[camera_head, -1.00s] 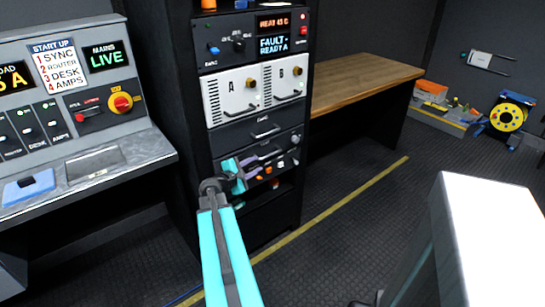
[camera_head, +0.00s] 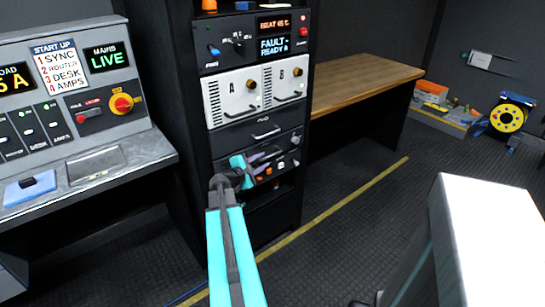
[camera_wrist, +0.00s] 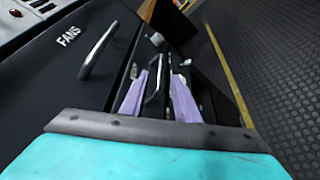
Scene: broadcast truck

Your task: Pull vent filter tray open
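The rack's black drawer front with a bar handle (camera_head: 266,133) sits below the white A and B modules. In the wrist view a drawer marked FANS shows its handle (camera_wrist: 98,50) at upper left. Below it is another dark panel with a silver handle (camera_wrist: 154,84). No label reading vent filter is legible, so I cannot tell for sure which front is the tray. My gripper (camera_wrist: 163,76) is open, its two lilac fingers on either side of that lower handle. Contact cannot be told. In the head view my gripper (camera_head: 268,159) partly hides the lower panel.
White modules A (camera_head: 233,100) and B (camera_head: 286,82) are above, with knobs beside the lower handle. A control desk (camera_head: 95,165) stands at left. A wooden bench (camera_head: 365,78) is at right. Floor (camera_head: 350,235) right of the rack is clear.

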